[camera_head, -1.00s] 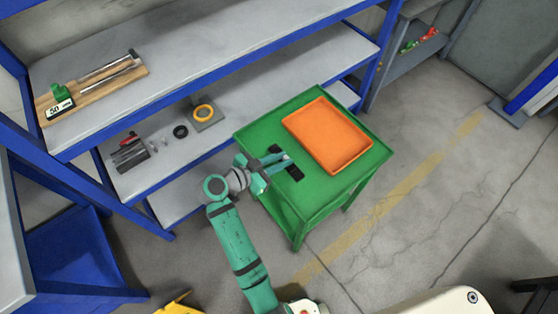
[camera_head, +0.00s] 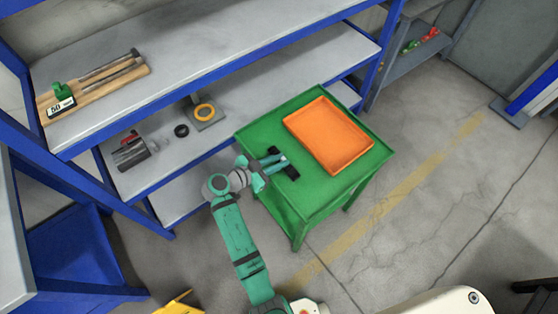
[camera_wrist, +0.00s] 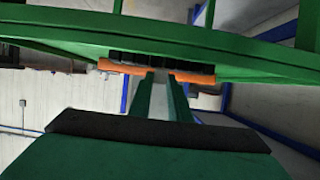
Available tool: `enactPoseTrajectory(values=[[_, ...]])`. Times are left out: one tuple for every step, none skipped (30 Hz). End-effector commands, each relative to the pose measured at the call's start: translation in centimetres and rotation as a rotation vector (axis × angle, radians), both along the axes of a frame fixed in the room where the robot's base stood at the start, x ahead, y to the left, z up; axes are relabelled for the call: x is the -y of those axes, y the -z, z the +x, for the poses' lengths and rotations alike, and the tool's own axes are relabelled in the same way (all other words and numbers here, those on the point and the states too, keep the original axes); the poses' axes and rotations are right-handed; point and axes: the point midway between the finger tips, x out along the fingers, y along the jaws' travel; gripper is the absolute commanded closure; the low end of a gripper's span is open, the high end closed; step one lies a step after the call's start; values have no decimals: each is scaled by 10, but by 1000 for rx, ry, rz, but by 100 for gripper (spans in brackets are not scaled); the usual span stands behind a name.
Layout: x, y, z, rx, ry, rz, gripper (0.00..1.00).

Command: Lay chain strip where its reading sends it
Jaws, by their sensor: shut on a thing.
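My gripper (camera_head: 281,162) is over the left part of the green table (camera_head: 312,196), shut on a dark strip (camera_head: 291,173), which seems to be the chain strip. The strip shows on both sides of the fingers, lying across them. In the wrist view my fingers (camera_wrist: 160,84) reach to the black strip (camera_wrist: 128,57), with orange showing just beneath it. Its middle is hidden by the fingers, and I cannot tell if it touches the table. The orange tray (camera_head: 328,135) lies to the right on the table and looks empty. A small label (camera_head: 60,107) on the upper shelf seems to read 50.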

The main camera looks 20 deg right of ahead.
Motion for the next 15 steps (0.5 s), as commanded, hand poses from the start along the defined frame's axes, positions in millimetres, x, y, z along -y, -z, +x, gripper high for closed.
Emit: enactPoseTrajectory(values=[[0, 1, 0, 0, 0, -1, 100], [0, 1, 0, 0, 0, -1, 100], [0, 2, 0, 0, 0, 0, 78], [0, 2, 0, 0, 0, 0, 71], [0, 2, 0, 0, 0, 0, 64], [0, 2, 0, 0, 0, 0, 64], [0, 2, 0, 0, 0, 0, 64], [0, 2, 0, 0, 0, 0, 64], [0, 2, 0, 0, 0, 0, 64], [0, 2, 0, 0, 0, 0, 64], [0, 2, 0, 0, 0, 0, 64], [0, 2, 0, 0, 0, 0, 64], [0, 2, 0, 0, 0, 0, 64], [0, 1, 0, 0, 0, 0, 64], [0, 0, 0, 0, 0, 0, 64]])
